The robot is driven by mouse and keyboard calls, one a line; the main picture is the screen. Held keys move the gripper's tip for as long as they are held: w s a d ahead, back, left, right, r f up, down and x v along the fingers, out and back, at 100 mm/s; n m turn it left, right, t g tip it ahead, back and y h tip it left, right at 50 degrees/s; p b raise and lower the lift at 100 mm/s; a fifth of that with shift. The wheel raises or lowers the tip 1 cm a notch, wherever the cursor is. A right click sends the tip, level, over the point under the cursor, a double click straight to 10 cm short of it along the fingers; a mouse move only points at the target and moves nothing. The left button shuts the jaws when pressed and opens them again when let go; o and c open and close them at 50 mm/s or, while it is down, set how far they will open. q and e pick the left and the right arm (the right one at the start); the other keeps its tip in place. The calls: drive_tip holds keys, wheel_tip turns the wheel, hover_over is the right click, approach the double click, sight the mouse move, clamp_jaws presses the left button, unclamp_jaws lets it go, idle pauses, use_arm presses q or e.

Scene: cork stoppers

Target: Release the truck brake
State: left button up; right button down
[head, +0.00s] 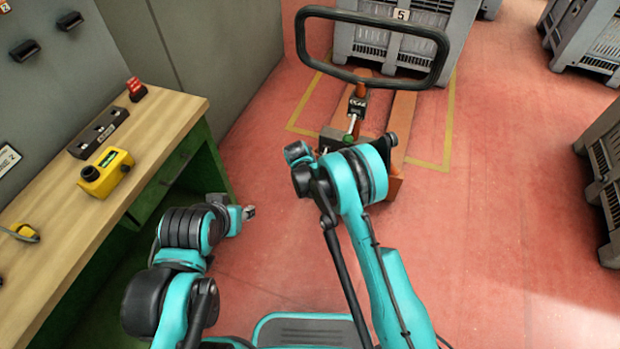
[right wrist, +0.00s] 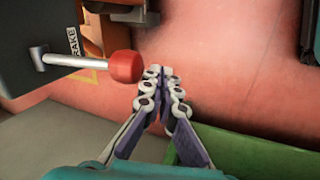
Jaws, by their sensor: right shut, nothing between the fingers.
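The pallet truck has a black loop handle (head: 372,12) and orange forks (head: 401,118) in the head view. A green knob (head: 363,145) shows on its front, partly behind my right arm. In the right wrist view, the brake lever (right wrist: 75,61) is a metal rod with a red knob (right wrist: 126,66), sticking out from a dark panel beside a BRAKE label (right wrist: 73,42). My right gripper (right wrist: 163,72) is shut and empty, its fingertips right beside the red knob; I cannot tell if they touch. My left gripper (head: 248,212) hangs near the bench, its fingers too small to read.
A wooden-topped bench (head: 50,210) at the left holds a yellow device (head: 106,173), a dark box (head: 98,133) and a red item (head: 136,89). Grey crates stand behind the truck (head: 395,40) and at the right (head: 605,150). The red floor right of the truck is clear.

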drive_tip(key=shift+r, duration=0.1)
idle(0.5)
use_arm(q)
drive_tip(key=shift+r+p, duration=0.3)
use_arm(e)
drive_tip(key=shift+r, duration=0.7)
use_arm(q)
drive_tip(key=r+p, duration=0.1)
drive_tip(key=a+r+p, duration=0.1)
drive_tip(key=r+p, duration=0.2)
drive_tip(key=shift+s+a, duration=0.4)
use_arm(e)
drive_tip(key=s+a+r, duration=0.5)
drive_tip(key=s+r, duration=0.2)
drive_tip(key=r, duration=0.2)
drive_tip(key=shift+s+a+r, duration=0.15)
drive_tip(key=shift+a+r, duration=0.05)
drive_tip(key=shift+a, duration=0.15)
